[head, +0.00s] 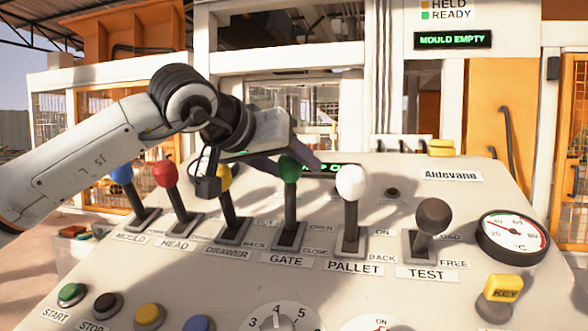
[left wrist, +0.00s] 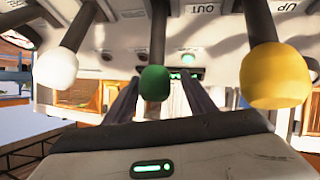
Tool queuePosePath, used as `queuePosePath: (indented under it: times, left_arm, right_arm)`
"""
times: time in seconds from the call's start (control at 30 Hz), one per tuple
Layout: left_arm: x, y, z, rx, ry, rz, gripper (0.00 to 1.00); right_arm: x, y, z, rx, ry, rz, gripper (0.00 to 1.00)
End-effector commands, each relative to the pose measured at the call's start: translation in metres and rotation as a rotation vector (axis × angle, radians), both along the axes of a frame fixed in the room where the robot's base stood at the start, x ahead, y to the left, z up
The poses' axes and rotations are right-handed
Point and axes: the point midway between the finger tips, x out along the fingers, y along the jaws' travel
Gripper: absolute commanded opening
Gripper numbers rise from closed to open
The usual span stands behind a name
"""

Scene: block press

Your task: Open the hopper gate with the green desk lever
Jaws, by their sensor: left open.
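The green desk lever (head: 289,200) stands upright in its slot on the desk, above the GATE label (head: 287,261). Its green knob also shows in the left wrist view (left wrist: 154,83), in front of the fingers. My left gripper (head: 302,158) is open at the height of the green knob, with its fingers spread around or just behind it. The knob is not visibly clamped. I cannot pick out the hopper gate. My right gripper is not in view.
The yellow DRAWER lever (head: 229,216) stands close on the left and the white PALLET lever (head: 351,182) close on the right. Red (head: 164,173) and blue (head: 121,174) knobs are farther left, a grey TEST lever (head: 433,217) farther right. A sign (head: 453,40) reads MOULD EMPTY.

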Motion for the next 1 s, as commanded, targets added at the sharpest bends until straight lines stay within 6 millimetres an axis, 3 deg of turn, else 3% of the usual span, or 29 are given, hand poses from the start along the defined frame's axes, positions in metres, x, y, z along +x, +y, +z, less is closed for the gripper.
queuePosePath:
  times: [0.2, 0.43, 1.0]
  left_arm:
    - [-0.036, 0.02, 0.017, -0.002, -0.005, 0.001, 0.5]
    - [-0.064, 0.034, 0.031, -0.001, -0.002, 0.002, 0.5]
    - [-0.071, 0.038, 0.035, -0.001, -0.001, 0.002, 0.5]
  right_arm:
    - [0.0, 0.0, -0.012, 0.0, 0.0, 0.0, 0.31]
    - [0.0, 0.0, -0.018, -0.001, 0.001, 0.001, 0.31]
    - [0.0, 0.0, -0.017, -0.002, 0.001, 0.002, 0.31]
